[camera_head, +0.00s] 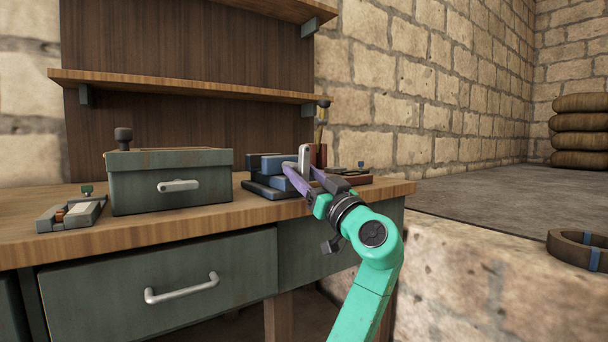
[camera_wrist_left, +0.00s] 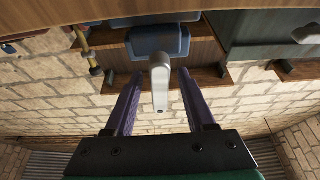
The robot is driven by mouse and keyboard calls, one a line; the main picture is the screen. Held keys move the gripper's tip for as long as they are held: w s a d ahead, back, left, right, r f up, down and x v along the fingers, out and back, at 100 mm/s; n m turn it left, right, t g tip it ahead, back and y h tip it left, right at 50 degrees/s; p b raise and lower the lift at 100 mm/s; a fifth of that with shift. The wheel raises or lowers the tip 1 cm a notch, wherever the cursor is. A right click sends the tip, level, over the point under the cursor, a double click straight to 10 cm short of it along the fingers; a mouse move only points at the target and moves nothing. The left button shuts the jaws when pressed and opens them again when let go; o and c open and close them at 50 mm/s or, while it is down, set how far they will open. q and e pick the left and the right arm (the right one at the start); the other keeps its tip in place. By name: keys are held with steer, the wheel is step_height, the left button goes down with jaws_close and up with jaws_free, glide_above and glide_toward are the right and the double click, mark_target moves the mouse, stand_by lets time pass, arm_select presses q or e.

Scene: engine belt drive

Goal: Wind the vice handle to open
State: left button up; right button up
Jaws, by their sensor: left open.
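The blue vice (camera_head: 268,163) sits on the workbench near its right end. Its pale grey handle (camera_head: 304,158) stands up at the vice's near right side. My left gripper (camera_head: 300,171) is at the handle with its purple fingers open. In the left wrist view the handle (camera_wrist_left: 160,82) lies between the two spread fingers, with a gap visible on each side. The blue vice body (camera_wrist_left: 158,42) shows just beyond it there. The fingers partly hide the vice's right side in the head view. My right gripper is not in view.
A green-grey metal box (camera_head: 170,183) stands left on the workbench (camera_head: 150,228). A small grey device (camera_head: 72,214) lies at the far left. A wooden shelf (camera_head: 185,86) hangs above. A drawer with a handle (camera_head: 182,288) is below. Stacked sacks (camera_head: 580,130) lie far right.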

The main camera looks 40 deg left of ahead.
arm_select(q)
steer(key=v, duration=1.4)
steer(key=shift+d+p, duration=0.2)
steer(key=shift+p, duration=0.25)
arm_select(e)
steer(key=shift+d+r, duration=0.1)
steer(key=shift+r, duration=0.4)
arm_select(q)
steer(key=shift+f, duration=0.1)
